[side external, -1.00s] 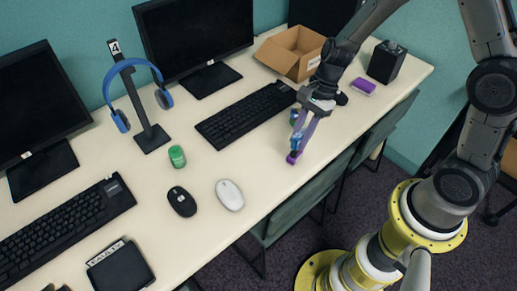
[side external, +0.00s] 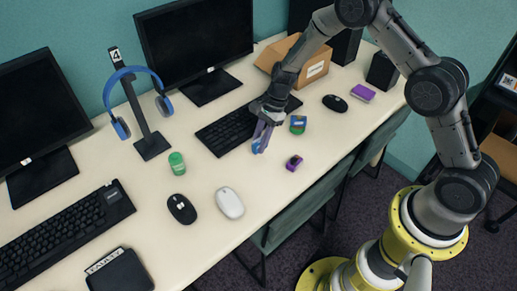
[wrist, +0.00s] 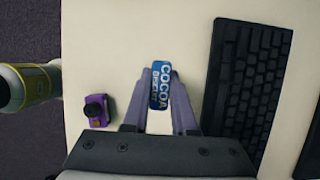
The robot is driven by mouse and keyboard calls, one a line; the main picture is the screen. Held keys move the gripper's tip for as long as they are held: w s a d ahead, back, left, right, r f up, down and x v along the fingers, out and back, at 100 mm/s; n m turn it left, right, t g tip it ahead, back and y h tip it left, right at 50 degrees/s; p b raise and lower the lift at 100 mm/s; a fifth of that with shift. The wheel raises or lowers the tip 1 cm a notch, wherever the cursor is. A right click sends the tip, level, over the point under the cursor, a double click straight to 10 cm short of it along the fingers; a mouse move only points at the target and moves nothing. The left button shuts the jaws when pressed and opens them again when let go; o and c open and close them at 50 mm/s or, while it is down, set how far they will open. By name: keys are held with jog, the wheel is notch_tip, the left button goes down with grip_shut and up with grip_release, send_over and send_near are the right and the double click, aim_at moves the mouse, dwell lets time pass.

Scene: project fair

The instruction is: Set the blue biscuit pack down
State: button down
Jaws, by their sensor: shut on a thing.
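The blue biscuit pack (wrist: 160,86), with white lettering that reads COCOA, is between the fingers of my gripper in the wrist view. In the side view a bit of its blue (side external: 256,147) shows at the fingertips. My gripper (side external: 262,138) is shut on the pack and points down at the pale desk (side external: 240,172), just in front of the middle keyboard (side external: 228,133). I cannot tell whether the pack touches the desk. The fingers hide part of the pack in the side view.
A small blue, green and red item (side external: 298,124) stands right of my gripper. A purple and black object (side external: 293,163) lies nearer the front edge.

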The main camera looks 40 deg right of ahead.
jog(key=shift+w+f, duration=0.2)
jog(key=shift+f, duration=1.6)
jog(key=shift+f, duration=0.1)
jog(key=c, duration=0.7)
grip_release()
